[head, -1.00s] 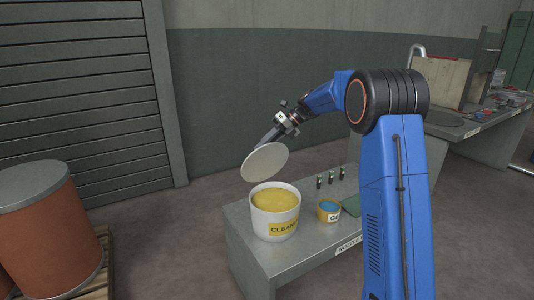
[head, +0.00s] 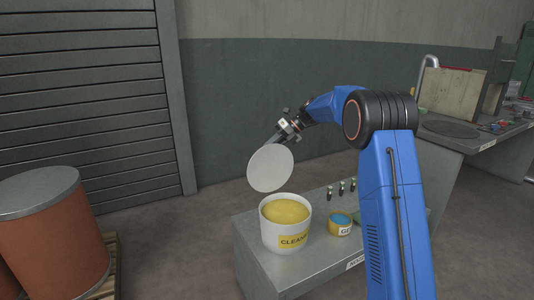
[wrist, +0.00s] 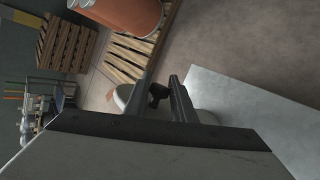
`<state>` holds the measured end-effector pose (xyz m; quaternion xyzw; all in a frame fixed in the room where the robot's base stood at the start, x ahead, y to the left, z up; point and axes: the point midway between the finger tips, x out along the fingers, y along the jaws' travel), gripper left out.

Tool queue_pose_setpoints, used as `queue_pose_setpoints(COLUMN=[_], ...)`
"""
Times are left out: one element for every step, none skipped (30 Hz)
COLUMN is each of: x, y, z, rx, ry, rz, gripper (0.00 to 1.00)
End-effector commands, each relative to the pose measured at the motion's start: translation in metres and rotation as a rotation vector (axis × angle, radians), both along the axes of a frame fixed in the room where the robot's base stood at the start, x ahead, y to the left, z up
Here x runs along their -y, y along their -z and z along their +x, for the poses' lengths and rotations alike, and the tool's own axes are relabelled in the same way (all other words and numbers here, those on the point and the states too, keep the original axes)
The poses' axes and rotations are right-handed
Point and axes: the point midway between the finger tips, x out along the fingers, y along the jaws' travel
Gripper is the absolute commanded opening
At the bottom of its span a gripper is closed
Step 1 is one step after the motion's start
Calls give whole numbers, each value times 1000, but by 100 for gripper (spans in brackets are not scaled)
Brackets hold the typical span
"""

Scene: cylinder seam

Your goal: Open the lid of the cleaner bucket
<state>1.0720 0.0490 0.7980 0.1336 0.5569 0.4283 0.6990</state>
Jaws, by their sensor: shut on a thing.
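The cleaner bucket (head: 270,237), white with a yellow label, stands on the left end of the grey bench in the head view. Its top is open and yellow contents (head: 286,210) show. The round pale lid (head: 270,169) is off the bucket, tilted steeply above its rim and toward the left. My gripper (head: 277,139) is shut on the lid from behind; the lid partly hides the fingers. In the wrist view, the two dark fingers (wrist: 160,92) close around a dark piece, probably the lid's handle, with part of the pale lid (wrist: 123,96) behind.
A small yellow pot (head: 340,228) with blue contents stands right of the bucket on the bench (head: 262,265). Several small dark upright items (head: 341,188) stand behind it. An orange drum (head: 48,235) stands on a pallet at the left. Open floor lies between.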

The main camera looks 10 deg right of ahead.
Motion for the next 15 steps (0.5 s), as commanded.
queue_pose_setpoints(x=[1, 1, 1, 1, 1, 1, 1, 1, 1, 1, 1, 1, 1, 1, 1], y=[5, 5, 5, 5, 5, 6, 6, 6, 6, 6, 5, 4, 4, 4, 3], z=[1, 1, 1, 0, 1, 0, 0, 0, 0, 0, 0, 0, 0, 0, 0], rx=[-3, -3, -4, -4, -4, -4, -5, -5, -5, -5, -5, -4, -4, -4, -3], ry=[1, 1, 1, 1, 1, 1, 1, 1, 1, 0, 0, 0, 0, 0, 1], rz=[-3, -3, -3, -3, -3, -3, -4, -4, -4, -3, -3, -2, -2, -2, -2], gripper=[0, 0, 0, 0, 0, 0, 25, 32, 40, 40, 40, 40, 40, 40, 40])
